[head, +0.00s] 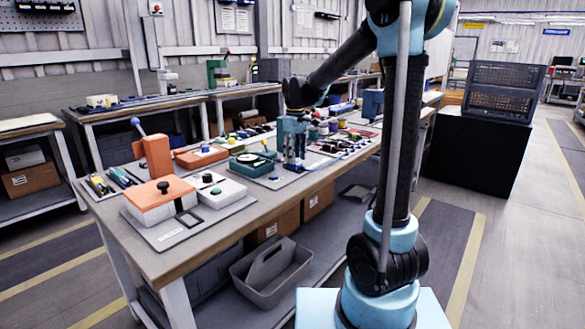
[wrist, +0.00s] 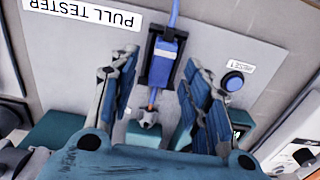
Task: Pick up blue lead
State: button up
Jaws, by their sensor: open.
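In the wrist view a blue lead-like piece (wrist: 166,58) sits in a black holder on a grey panel, with a blue cable running up from it and an orange tip below. A metal clip (wrist: 148,115) is at the tip's lower end. My gripper (wrist: 158,72) is open, one finger on each side of the blue piece, with gaps on both sides. Whether it touches the piece at depth I cannot tell. In the head view my gripper (head: 292,145) points down over the middle of the bench; the blue piece is too small to make out there.
A "PULL TESTER" label (wrist: 85,12) and a blue button (wrist: 233,81) are on the panel. On the bench (head: 185,253) stand an orange-white box (head: 160,200), a white box (head: 215,190) and a green device (head: 250,165) close to my gripper's left. A grey tote (head: 272,272) is below.

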jog(key=shift+f, duration=1.35)
grip_shut()
